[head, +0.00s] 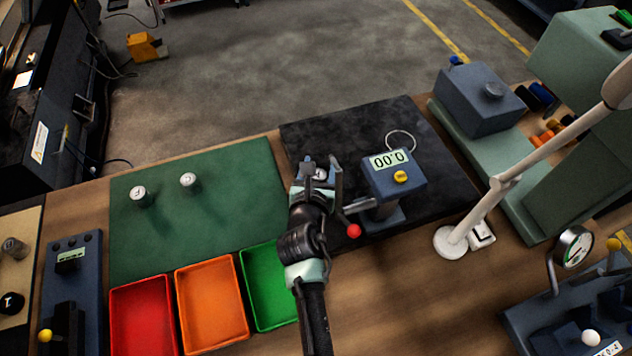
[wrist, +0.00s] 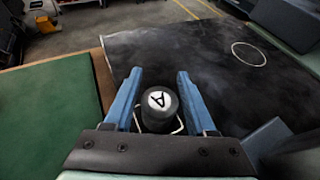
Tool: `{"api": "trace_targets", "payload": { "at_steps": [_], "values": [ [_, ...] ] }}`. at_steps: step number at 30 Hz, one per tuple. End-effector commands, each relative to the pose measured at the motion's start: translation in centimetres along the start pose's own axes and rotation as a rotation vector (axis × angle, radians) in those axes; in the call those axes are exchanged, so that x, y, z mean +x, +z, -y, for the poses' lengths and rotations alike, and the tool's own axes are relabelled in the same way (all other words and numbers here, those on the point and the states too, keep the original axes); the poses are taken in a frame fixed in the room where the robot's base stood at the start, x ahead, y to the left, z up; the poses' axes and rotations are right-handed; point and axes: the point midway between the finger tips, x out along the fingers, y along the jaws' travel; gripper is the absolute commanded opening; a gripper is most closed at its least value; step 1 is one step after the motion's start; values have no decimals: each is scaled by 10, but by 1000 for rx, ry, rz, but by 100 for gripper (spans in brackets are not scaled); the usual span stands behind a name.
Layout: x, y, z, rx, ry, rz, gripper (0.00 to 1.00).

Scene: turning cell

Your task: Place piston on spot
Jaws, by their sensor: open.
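A dark piston (wrist: 160,108) with a white top marked "A" stands on the black plate (wrist: 200,62), between my gripper's blue fingers. Its top also shows between the fingers in the head view (head: 320,174). My gripper (wrist: 157,92) is open, one finger on each side of the piston, with gaps visible. A white outline shows on the plate around the piston's foot, partly hidden by it. A white ring (wrist: 249,54) is marked farther right on the plate; it is empty and also shows in the head view (head: 401,140).
A gauge reading 0.00 (head: 394,180) stands close right of my gripper. Two light-topped cylinders (head: 138,195) (head: 189,181) stand on the green mat (head: 230,200). Red (head: 143,312), orange (head: 211,300) and green (head: 268,285) trays lie in front. A lamp (head: 487,210) stands at right.

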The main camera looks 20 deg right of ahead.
Motion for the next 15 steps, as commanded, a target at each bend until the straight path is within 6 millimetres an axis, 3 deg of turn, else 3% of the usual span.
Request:
{"api": "trace_targets", "payload": {
  "at_steps": [5,15],
  "values": [
    [-19,-6,0,-2,2,-4,56],
    [-83,-33,0,-1,2,-4,56]
  ]
}}
